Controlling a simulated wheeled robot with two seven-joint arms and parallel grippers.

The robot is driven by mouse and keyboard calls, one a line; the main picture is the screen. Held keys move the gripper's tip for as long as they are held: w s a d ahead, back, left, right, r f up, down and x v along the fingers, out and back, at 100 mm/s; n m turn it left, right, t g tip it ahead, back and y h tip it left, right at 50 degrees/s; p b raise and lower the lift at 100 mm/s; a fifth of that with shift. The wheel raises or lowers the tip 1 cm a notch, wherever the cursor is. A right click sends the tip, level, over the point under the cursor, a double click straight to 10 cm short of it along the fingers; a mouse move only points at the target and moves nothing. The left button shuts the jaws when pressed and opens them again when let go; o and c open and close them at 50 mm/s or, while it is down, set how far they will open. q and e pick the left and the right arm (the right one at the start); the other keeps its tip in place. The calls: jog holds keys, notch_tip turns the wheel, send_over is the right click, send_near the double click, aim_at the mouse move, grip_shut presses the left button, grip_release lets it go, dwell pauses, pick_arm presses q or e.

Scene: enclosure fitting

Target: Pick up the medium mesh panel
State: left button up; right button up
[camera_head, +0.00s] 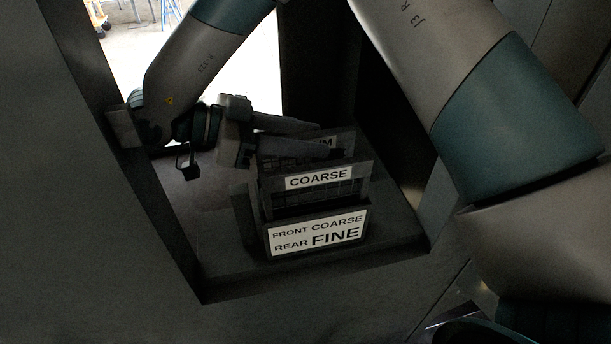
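The medium mesh panel (349,139) stands at the back of a dark rack inside a recessed opening. Only the end of its white label, reading "UM", shows; a finger covers the rest. My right gripper (328,140) reaches in from the left at the panel's top. Its two dark fingers look apart, one in front of the label and one farther back near the top edge. I cannot tell whether either touches the panel. My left gripper is not in view.
A coarse mesh panel (361,186) stands upright in front of the medium one. The rack's front sign (317,233) reads "FRONT COARSE REAR FINE". Dark walls close around the opening (225,285). My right arm's links cover the upper right.

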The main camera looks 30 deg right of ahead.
grip_shut()
dwell(1.3)
